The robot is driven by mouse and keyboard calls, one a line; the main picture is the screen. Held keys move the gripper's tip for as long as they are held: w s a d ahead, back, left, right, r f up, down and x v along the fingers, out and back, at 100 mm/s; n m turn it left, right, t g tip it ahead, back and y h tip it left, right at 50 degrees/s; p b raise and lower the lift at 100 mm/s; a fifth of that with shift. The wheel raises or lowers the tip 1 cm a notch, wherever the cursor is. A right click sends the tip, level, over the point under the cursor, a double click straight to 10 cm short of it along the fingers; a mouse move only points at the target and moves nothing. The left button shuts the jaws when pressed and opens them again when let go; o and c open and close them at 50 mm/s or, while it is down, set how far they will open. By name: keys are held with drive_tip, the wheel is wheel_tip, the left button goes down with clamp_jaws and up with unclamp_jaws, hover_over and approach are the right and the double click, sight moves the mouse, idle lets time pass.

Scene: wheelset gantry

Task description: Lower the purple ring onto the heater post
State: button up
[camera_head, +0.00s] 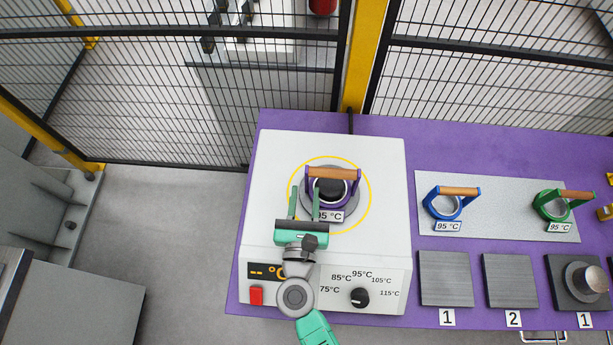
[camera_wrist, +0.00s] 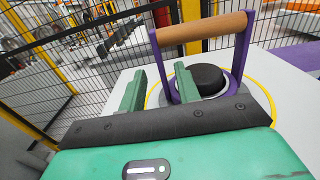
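The purple ring (camera_head: 312,190) has a wooden bar handle (camera_head: 333,173) and a 95 °C tag. In the head view it encircles the dark heater post (camera_head: 330,188) on the white heater box, inside a yellow circle. The wrist view also shows the ring's purple frame (camera_wrist: 243,52) around the black-capped post (camera_wrist: 207,78). The ring looks low and level, but its contact underneath is hidden. My gripper (camera_head: 305,190) is open, its two green fingers apart with nothing between them. It is just left of the handle; the right finger is close to the handle's left leg.
The heater box (camera_head: 380,160) has a red switch (camera_head: 256,296) and a temperature dial (camera_head: 359,298) in front. To the right, a blue ring (camera_head: 447,205) and a green ring (camera_head: 551,207) stand on a grey plate. Mesh fencing rises behind the purple table.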

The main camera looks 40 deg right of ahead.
drive_tip(key=shift+s+a, duration=0.4)
idle(0.7)
drive_tip(key=w+a+r+n+t+y, duration=0.35)
drive_tip(key=a+r+n+y, duration=0.2)
drive_tip(key=r+n, duration=0.6)
drive_tip(key=w+a+r+n+t+y, duration=0.2)
drive_tip(key=a+r+n+t+y, duration=0.3)
drive_tip(key=r+n, duration=0.7)
drive_tip(key=w+a+r+n+t+y, duration=0.35)
drive_tip(key=a+r+n, duration=0.35)
drive_tip(key=r, duration=0.9)
drive_tip(key=s+r+n+p, duration=0.1)
drive_tip(key=s+r+n, duration=0.2)
drive_tip(key=r+n, duration=0.25)
drive_tip(key=s+r+n+h+p, duration=0.1)
drive_tip(key=s+r+n, duration=0.1)
drive_tip(key=r+n, duration=0.3)
drive_tip(key=s+r+n+p, duration=0.1)
drive_tip(key=s+r+n, duration=0.25)
drive_tip(key=r, duration=0.35)
wheel_tip(320, 180, up, 21)
drive_tip(key=a+p, duration=0.1)
drive_tip(key=p, duration=1.9)
drive_tip(key=shift+w+f, duration=0.15)
drive_tip(key=shift+w, duration=0.25)
